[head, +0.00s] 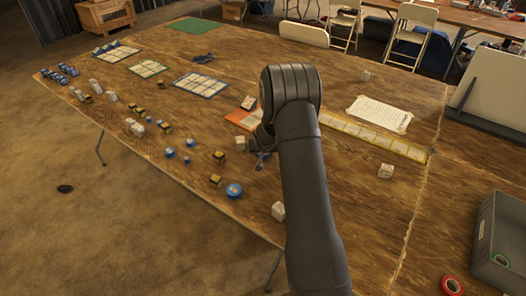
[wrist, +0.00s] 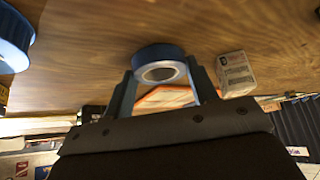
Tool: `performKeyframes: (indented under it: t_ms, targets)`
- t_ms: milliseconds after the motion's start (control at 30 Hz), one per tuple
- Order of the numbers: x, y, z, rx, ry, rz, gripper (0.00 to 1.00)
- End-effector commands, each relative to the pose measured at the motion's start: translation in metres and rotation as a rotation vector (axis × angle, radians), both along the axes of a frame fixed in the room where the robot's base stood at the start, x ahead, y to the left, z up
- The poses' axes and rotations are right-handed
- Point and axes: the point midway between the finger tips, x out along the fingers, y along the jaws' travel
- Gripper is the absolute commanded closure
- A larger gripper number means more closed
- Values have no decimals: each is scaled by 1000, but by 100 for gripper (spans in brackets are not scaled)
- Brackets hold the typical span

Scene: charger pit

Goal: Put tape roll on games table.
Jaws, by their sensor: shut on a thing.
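A blue tape roll (wrist: 160,53) with a pale core sits between the two fingers of my gripper (wrist: 161,84) in the wrist view. The fingers are shut on it, one on each side. The wooden table surface shows behind the roll; I cannot tell whether they touch. In the head view, my arm hides the held roll and most of the gripper. The games table (head: 330,85) is a long wooden table with many small pieces on it. Another blue roll-like thing (head: 233,190) lies near its front edge, and a large blue one (wrist: 14,40) shows in the wrist view.
White blocks (head: 386,171) and an orange booklet (head: 243,117) are near my arm; a white block (wrist: 235,74) also shows in the wrist view. A paper sheet (head: 380,114) lies right. A grey crate (head: 485,235) and red tape roll (head: 452,285) are lower right.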

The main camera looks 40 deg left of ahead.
Motion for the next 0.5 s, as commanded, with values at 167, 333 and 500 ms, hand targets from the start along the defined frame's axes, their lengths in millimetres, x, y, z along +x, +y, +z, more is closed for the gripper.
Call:
performKeyframes:
  t_ms: [167,333,500]
  targets:
    - [0,0,-3,0,0,0,32]
    - [0,0,-2,0,0,0,25]
    - [0,0,-1,0,0,0,25]
